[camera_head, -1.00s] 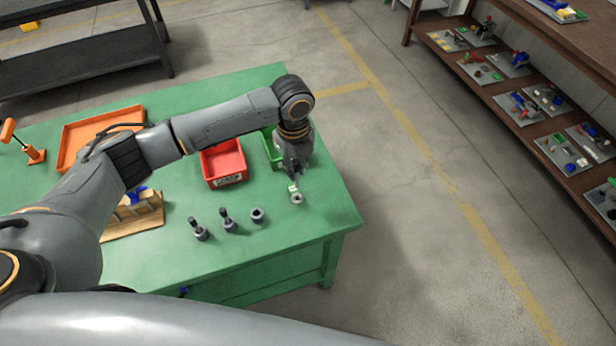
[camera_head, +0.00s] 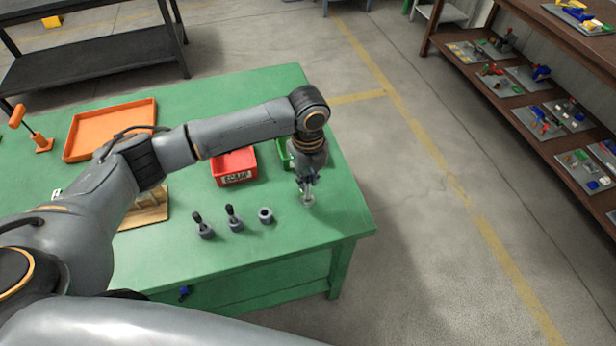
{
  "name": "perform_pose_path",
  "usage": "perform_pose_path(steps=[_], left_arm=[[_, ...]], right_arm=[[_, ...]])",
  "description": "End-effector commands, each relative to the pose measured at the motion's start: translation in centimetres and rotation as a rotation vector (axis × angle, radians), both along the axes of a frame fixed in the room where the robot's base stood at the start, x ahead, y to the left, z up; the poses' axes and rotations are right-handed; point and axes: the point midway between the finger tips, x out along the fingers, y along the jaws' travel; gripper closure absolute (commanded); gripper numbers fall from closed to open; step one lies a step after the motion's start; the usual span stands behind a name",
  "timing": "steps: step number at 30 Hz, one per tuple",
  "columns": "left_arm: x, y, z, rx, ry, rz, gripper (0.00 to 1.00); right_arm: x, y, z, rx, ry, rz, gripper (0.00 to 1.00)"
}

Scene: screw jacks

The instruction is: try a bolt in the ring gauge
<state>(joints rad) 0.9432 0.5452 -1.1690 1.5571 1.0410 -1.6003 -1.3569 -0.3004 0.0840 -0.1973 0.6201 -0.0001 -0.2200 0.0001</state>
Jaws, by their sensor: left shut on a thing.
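My left gripper (camera_head: 306,187) points down near the right edge of the green table (camera_head: 335,225). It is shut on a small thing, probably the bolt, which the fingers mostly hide. The ring gauge (camera_head: 308,201), a small pale grey ring, is right at the fingertips. I cannot tell whether the bolt is inside the ring or only above it. Two dark screw jacks with upright screws, one on the left (camera_head: 204,226) and one in the middle (camera_head: 234,218), stand to the left. A jack body without a screw (camera_head: 265,215) stands beside them. My right gripper is not in view.
A red scrap bin (camera_head: 235,167) and a partly hidden green bin (camera_head: 283,152) stand behind. An orange tray (camera_head: 85,135), an orange-handled tool (camera_head: 38,140) and a wooden rack (camera_head: 150,213) are further left. The table's right edge is close to the gripper.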

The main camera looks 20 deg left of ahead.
Motion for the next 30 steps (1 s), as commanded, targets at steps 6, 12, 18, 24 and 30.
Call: perform_pose_path(steps=[6,12,18,24,30], left_arm=[[0.0,0.0,-0.7,-0.001,0.001,0.000,1.00],[0.0,0.0,-1.3,-0.001,0.001,0.000,1.00],[0.0,0.0,-1.9,0.000,0.001,0.000,1.00],[0.0,0.0,-2.5,0.001,0.001,0.000,1.00],[0.0,0.0,-3.1,0.000,0.000,0.000,1.00]], right_arm=[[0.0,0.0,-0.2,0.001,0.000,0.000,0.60],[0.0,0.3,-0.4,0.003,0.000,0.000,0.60],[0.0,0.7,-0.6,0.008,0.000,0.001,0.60],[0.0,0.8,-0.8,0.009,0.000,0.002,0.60],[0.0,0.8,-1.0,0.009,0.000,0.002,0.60]])
